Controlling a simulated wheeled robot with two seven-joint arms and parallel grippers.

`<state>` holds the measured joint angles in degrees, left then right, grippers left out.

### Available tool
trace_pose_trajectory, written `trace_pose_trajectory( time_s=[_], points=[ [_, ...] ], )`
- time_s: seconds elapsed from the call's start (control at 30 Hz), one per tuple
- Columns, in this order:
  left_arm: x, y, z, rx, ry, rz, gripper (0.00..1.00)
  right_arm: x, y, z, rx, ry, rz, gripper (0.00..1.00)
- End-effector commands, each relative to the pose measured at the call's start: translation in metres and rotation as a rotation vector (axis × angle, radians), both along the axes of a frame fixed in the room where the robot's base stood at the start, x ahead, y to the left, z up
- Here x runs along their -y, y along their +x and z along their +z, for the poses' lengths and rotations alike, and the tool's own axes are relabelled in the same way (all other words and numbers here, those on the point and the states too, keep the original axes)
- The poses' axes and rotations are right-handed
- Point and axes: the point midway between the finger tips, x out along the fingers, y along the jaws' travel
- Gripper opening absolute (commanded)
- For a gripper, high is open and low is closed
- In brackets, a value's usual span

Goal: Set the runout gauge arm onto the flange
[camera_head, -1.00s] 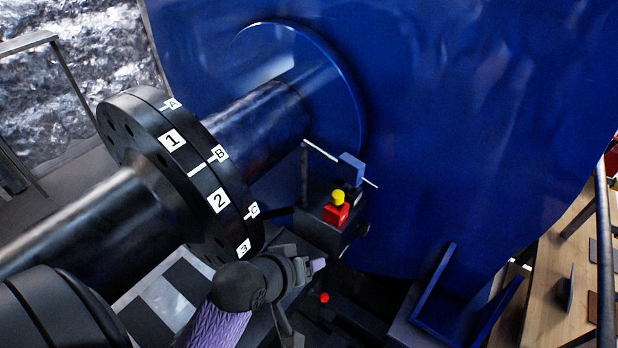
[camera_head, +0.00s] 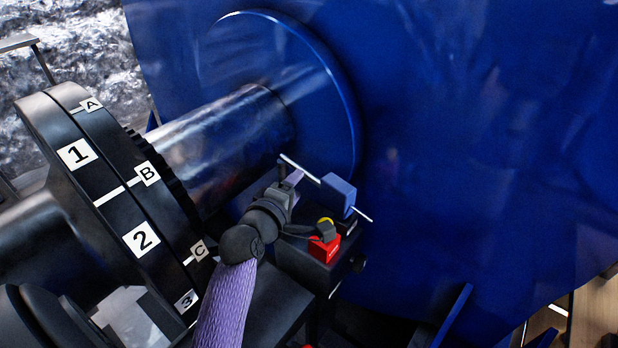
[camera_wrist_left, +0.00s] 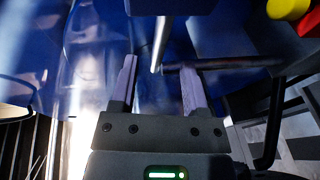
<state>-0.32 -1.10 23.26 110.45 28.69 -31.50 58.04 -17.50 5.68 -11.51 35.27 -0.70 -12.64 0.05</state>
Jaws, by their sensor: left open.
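The runout gauge arm (camera_head: 301,170) is a thin silver rod through a blue block (camera_head: 338,194), above a black base. The black coupling flange (camera_head: 118,190) carries white labels 1, 2, 3 and A, B, C, and stands left of the gauge. My left gripper (camera_head: 294,178) is at the rod's left end, open. In the left wrist view, the gripper (camera_wrist_left: 159,72) has its two pale purple fingers apart. The silver rod (camera_wrist_left: 162,42) comes down from the top, its end between or just above the fingertips; contact cannot be told. My right gripper is out of view.
A red box (camera_head: 324,249) with a yellow knob sits on the gauge base, close to my left wrist. The large blue motor housing (camera_head: 460,150) fills the background. The dark shaft (camera_head: 225,135) runs from flange to housing, close behind my gripper.

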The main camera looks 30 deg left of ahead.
Motion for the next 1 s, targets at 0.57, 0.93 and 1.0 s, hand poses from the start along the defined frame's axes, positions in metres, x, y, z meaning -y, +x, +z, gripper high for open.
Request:
trace_pose_trajectory(
  time_s=[0.57, 0.93, 1.0],
  points=[
    [-0.008, 0.055, -0.01, -0.002, 0.001, -0.001, 0.58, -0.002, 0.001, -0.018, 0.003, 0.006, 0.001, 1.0],
    [-0.008, 0.055, -0.011, -0.002, 0.001, -0.001, 0.0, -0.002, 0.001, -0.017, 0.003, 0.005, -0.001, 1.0],
    [-0.008, 0.055, -0.011, -0.003, 0.001, -0.002, 0.0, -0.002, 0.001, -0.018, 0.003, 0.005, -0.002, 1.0]
  ],
)
